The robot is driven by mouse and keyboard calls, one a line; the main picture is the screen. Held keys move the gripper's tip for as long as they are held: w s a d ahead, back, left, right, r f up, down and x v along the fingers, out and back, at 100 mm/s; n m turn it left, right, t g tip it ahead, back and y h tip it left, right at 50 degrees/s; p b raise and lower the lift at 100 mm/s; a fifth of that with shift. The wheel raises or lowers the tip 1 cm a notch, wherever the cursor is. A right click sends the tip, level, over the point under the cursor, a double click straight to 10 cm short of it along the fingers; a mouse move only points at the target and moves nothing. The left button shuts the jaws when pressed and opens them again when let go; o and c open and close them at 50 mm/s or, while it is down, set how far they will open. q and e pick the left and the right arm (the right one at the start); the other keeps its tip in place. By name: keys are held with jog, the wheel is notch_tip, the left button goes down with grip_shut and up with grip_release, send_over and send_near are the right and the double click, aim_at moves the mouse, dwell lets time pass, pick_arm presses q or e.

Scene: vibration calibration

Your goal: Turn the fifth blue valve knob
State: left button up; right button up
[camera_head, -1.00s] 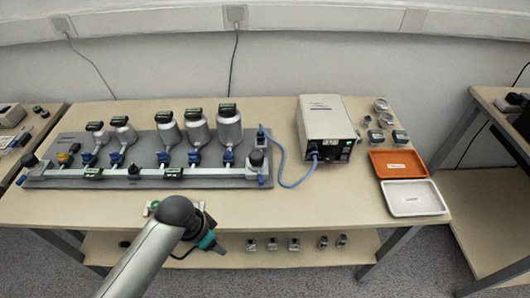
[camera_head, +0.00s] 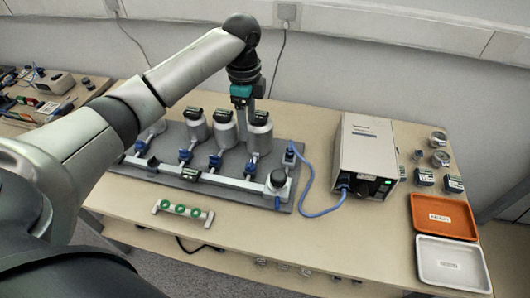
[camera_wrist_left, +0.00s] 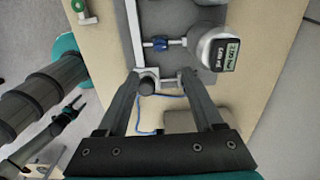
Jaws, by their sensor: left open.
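Blue valve knobs sit in a row along the pipe of the grey manifold board (camera_head: 235,197). One blue knob also shows in the left wrist view (camera_wrist_left: 160,43), beside a canister with a lit gauge (camera_wrist_left: 226,54). My left gripper (camera_head: 245,106) points down over the canisters, open and empty. In the left wrist view its fingers (camera_wrist_left: 158,78) are spread, with the knob beyond their tips. My right gripper (camera_wrist_left: 76,105) shows small at the left there; its jaw state is unclear.
A white rack with green rings (camera_head: 182,210) lies at the table's front. A white box unit (camera_head: 366,155) with a blue cable stands right of the board. Orange (camera_head: 444,216) and white (camera_head: 453,264) trays lie at the right. My arm hides the board's left part.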

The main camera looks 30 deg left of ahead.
aim_at(250, 163)
pick_arm(q)
notch_tip(250, 163, down, 13)
jog(key=b, duration=0.4)
jog(key=shift+a+f, duration=0.1)
jog(key=shift+f, duration=0.8)
jog(key=c, duration=0.5)
grip_shut()
pick_arm(e)
jog(key=f, duration=0.1)
jog(key=d+f, duration=0.1)
jog(key=f, duration=0.2)
jog(key=shift+w+d+f, duration=0.15)
jog(key=shift+w+f, duration=0.05)
jog(key=shift+w, duration=0.15)
